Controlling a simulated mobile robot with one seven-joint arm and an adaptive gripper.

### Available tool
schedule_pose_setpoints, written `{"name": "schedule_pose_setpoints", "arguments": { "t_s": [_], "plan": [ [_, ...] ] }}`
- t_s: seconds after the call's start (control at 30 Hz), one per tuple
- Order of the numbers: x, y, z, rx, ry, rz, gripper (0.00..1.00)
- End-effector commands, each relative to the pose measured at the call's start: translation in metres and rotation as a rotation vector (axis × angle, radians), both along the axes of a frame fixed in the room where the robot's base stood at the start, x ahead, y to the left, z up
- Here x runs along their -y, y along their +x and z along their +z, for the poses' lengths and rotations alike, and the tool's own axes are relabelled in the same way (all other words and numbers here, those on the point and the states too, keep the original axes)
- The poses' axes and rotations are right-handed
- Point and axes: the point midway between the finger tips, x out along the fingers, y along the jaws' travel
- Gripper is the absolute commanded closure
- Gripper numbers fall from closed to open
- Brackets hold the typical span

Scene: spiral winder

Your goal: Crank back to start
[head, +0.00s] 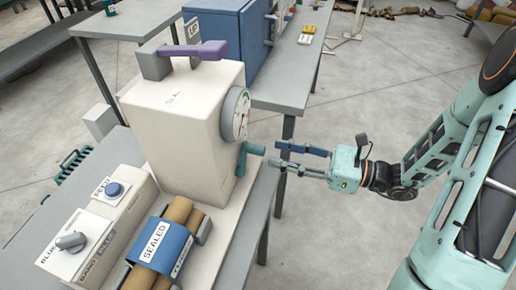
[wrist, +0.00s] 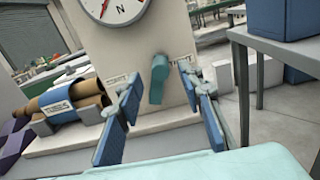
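The winder is a cream box-shaped machine (head: 185,120) on a grey bench, with a round dial (head: 236,114) on the side facing my gripper. Below the dial is a teal crank (head: 243,155) whose grip sticks out toward my gripper; the crank also shows in the wrist view (wrist: 157,80). My gripper (head: 277,154) is open and empty, its blue-padded fingers a short way from the grip end. In the wrist view, the crank appears between the two fingers (wrist: 158,84), and I see no contact. The dial (wrist: 112,5) is cut off at the top there.
A purple lever (head: 200,50) sits on top of the machine. On the near bench are brown rolls in a blue "SEALED" wrap (head: 160,247), a grey knob (head: 71,241) and a blue button (head: 114,189). A blue cabinet (head: 228,32) stands behind. Floor right of the bench is clear.

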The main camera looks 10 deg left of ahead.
Motion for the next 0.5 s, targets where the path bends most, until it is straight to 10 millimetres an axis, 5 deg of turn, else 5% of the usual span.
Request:
{"name": "schedule_pose_setpoints", "arguments": {
  "t_s": [0.23, 0.5],
  "plan": [
    [-0.045, 0.002, 0.0, -0.001, -0.002, 0.004, 0.65],
    [-0.063, 0.004, 0.0, -0.001, -0.002, 0.001, 0.65]
  ]
}}
